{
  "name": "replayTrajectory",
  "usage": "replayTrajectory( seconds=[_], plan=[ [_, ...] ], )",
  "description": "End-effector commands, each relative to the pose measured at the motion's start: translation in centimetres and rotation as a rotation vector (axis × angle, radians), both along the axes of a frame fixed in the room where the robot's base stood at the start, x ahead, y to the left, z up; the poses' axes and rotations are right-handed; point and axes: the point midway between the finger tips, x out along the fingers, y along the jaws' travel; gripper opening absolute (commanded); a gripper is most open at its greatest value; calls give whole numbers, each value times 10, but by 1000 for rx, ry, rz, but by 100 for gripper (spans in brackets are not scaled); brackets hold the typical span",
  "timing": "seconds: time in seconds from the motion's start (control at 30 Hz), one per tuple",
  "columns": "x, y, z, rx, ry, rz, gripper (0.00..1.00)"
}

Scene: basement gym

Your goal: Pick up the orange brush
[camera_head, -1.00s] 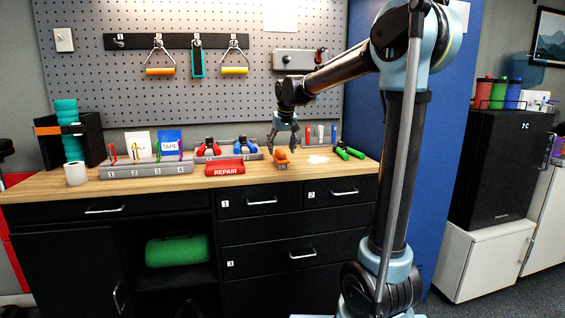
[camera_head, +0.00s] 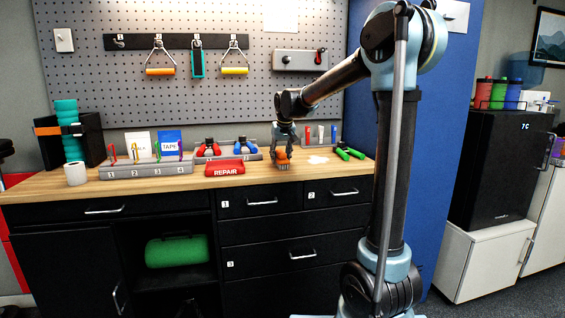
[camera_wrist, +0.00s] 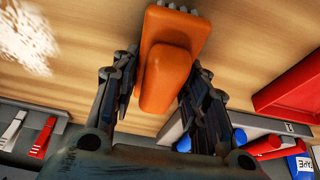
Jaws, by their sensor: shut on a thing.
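The orange brush (camera_head: 283,155) is on the wooden workbench, right of the red REPAIR tray. It has an orange handle and pale grey bristles. My gripper (camera_head: 283,148) reaches down over it, with its fingers around the handle. In the wrist view the brush (camera_wrist: 168,75) lies between the two dark fingers of my gripper (camera_wrist: 165,85), which are shut on it. Some bristles show at the top edge of that view. The brush is at or very near the bench top; I cannot tell whether it touches.
The red REPAIR tray (camera_head: 226,169) stands close on the left. A white powder patch (camera_head: 317,160) and green-handled items (camera_head: 349,153) lie to the right. A grey holder (camera_head: 145,171) with numbered slots is further left. The wooden bench top (camera_head: 255,176) is clear in front.

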Motion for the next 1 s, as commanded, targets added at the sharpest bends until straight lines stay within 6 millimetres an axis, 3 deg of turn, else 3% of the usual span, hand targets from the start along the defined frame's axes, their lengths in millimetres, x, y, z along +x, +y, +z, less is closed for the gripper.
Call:
replayTrajectory(
  seconds=[0.27,0.7,1.0],
  plan=[
    [0,0,9,0,0,0,15],
    [0,0,79,0,0,0,15],
    [0,0,100,0,0,0,15]
  ],
)
